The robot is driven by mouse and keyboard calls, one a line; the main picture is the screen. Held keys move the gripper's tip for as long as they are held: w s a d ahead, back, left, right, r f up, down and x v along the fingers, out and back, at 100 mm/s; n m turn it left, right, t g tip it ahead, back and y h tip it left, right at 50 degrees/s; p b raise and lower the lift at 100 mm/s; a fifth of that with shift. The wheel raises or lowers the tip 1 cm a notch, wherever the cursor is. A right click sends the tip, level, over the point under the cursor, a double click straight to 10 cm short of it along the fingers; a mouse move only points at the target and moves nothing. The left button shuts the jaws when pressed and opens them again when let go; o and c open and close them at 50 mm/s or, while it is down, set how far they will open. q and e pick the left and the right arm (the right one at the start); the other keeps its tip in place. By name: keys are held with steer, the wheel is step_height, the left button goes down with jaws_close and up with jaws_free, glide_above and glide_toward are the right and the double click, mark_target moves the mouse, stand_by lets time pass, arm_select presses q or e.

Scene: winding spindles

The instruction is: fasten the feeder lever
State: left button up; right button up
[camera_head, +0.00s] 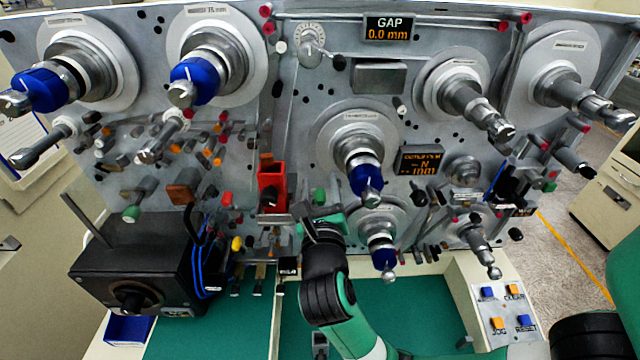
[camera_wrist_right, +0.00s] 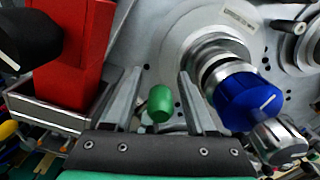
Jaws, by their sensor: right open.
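My right gripper (camera_head: 318,214) is at the lower middle of the panel in the head view, its arm coming up from below. In the right wrist view its two fingers (camera_wrist_right: 160,88) are apart, with no object clamped between them. A green knob (camera_wrist_right: 160,103) shows between the fingers, apart from both; it also shows in the head view (camera_head: 320,195) just above the gripper. Whether this knob belongs to the feeder lever I cannot tell, as no label shows. A red block (camera_wrist_right: 78,55) in a grey holder stands left of the fingers. My left gripper is not in view.
A blue-collared spindle (camera_wrist_right: 245,100) stands close right of the fingers; it also shows in the head view (camera_head: 366,182). Another blue-collared spindle (camera_head: 382,256) is lower right. A black box (camera_head: 140,265) stands at left. The green bench top (camera_head: 420,300) has clear room.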

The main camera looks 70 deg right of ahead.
jaws_close()
steer(key=n+p, duration=0.1)
steer(key=p, duration=0.2)
steer(key=w+n+p, duration=0.1)
steer(key=n+p, duration=0.1)
steer(key=p, duration=0.1)
steer(key=n+p, duration=0.1)
steer(key=p, duration=0.2)
steer(key=shift+w+a+r+n, duration=0.15)
steer(key=shift+w+a+n, duration=0.1)
steer(key=shift+a+n, duration=0.15)
